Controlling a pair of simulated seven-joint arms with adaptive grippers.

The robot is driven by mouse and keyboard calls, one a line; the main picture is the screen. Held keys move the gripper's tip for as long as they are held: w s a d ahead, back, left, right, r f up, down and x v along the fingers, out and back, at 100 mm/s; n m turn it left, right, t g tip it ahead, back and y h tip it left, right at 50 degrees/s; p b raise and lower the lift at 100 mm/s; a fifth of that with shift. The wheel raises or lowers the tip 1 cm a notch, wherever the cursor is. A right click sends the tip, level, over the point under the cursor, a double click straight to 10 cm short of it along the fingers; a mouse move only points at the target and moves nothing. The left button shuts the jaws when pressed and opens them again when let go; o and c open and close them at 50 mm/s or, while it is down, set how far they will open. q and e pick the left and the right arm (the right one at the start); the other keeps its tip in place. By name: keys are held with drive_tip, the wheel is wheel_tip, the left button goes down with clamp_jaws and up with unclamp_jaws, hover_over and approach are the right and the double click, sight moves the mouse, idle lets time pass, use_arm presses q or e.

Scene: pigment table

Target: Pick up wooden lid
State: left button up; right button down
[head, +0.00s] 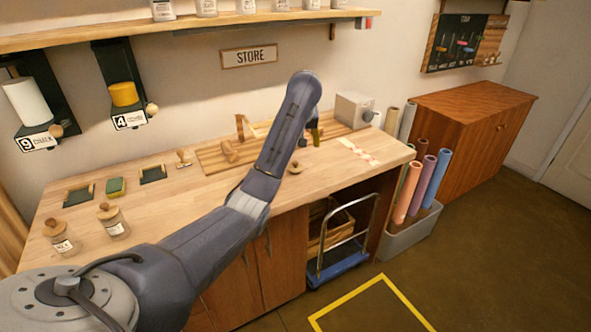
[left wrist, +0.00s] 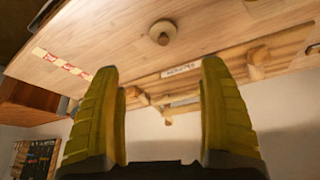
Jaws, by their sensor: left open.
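A round wooden lid with a knob (head: 295,167) lies on the worktop near its front edge, just right of my forearm. The lid also shows in the left wrist view (left wrist: 162,32), on the bare wood beyond the fingertips and roughly in line with the gap between them. My left gripper (head: 314,133) is over the worktop, behind the lid in the head view and partly hidden by my arm. In the left wrist view its two yellow-green fingers (left wrist: 160,72) are spread wide with nothing between them. My right gripper is not in view.
Two lidded jars (head: 112,221) stand at the worktop's left. A wooden board (head: 211,158) with wooden pieces lies at the back, partly behind my arm. A grey box (head: 354,109) stands at the back right, near a red-and-white strip (head: 359,151). The wood around the lid is mostly clear.

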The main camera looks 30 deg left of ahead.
sight(296, 164)
use_arm(q)
drive_tip(key=shift+s+x, duration=0.15)
drive_tip(key=shift+x, duration=2.4)
drive_tip(key=shift+s+x, duration=0.1)
drive_tip(key=shift+x, duration=2.45)
drive_tip(key=shift+s+x, duration=0.1)
drive_tip(key=shift+x, duration=1.25)
drive_tip(key=shift+s+x, duration=0.15)
drive_tip(key=shift+x, duration=1.25)
drive_tip(key=shift+a, duration=0.15)
drive_tip(key=c, duration=1)
